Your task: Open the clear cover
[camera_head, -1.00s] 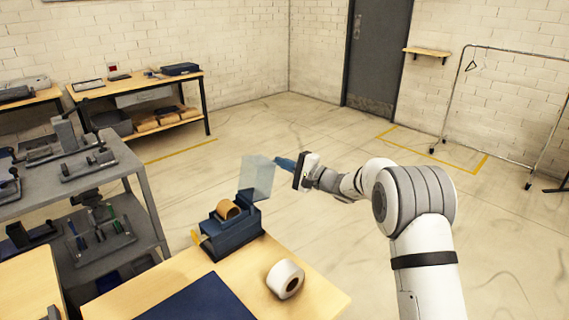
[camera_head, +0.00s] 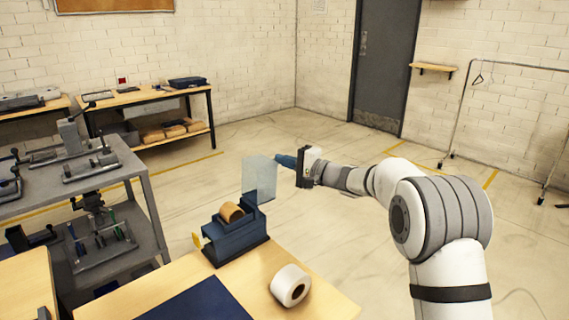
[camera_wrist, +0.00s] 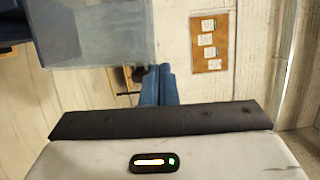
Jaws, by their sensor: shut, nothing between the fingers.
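The clear cover (camera_head: 260,178) stands raised, nearly upright, at the back of the dark blue tape dispenser (camera_head: 238,240), which sits on the wooden table. A tan tape roll (camera_head: 231,212) shows uncovered in the dispenser. My gripper (camera_head: 279,161) is to the right of the cover, its blue fingers shut and empty, pointing toward the cover's right edge. In the wrist view the cover (camera_wrist: 95,35) fills the upper left, and the blue fingers (camera_wrist: 158,75) are together just beside its lower right corner. Whether they touch it I cannot tell.
A dark blue mat (camera_head: 200,303) covers the table's front. A grey shelf rack (camera_head: 140,165) with tools stands at left. The floor behind and right of the table is open.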

